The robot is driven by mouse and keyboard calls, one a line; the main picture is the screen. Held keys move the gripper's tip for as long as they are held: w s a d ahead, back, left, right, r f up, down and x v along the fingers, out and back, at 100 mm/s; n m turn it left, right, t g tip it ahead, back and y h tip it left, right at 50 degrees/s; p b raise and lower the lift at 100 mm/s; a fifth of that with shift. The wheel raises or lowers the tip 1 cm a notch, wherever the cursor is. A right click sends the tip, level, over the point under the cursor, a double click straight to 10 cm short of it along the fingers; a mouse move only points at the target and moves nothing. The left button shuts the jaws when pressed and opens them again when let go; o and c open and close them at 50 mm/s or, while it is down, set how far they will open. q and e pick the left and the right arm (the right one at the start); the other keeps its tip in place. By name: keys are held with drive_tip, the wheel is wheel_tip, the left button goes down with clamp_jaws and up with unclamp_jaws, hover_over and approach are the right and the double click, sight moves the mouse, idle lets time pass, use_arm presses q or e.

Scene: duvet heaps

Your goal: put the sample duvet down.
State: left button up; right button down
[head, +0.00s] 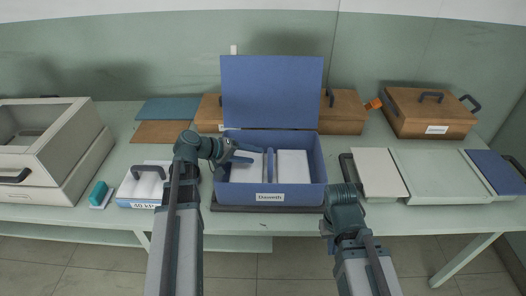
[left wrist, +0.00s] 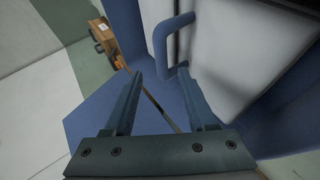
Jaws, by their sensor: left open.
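The open blue box (head: 319,185), labelled "Dauseth", stands at the middle of the table with its lid (head: 272,90) upright behind. Two white padded blocks lie in it, a left one (head: 243,174) and a right one (head: 292,165), with a blue divider or handle between them. I cannot tell which, if either, is the sample duvet. My left gripper (head: 247,152) is open and empty over the left block; its spread fingers (left wrist: 160,88) show a blue handle (left wrist: 163,45) and white surface (left wrist: 228,50) beyond. My right gripper's fingers are hidden or unclear near its wrist (head: 343,200).
A white tray (head: 138,204) with white rolls and a teal block (head: 98,193) stand left of the box. A large glass-topped case (head: 60,165) is at the far left. Wooden cases (head: 430,110) stand behind, and pale panels (head: 436,172) lie right.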

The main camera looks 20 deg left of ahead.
use_arm(q)
drive_tip(key=shift+p+v, duration=0.55)
drive_tip(key=shift+v, duration=1.1)
use_arm(e)
drive_tip(key=shift+r, duration=0.85)
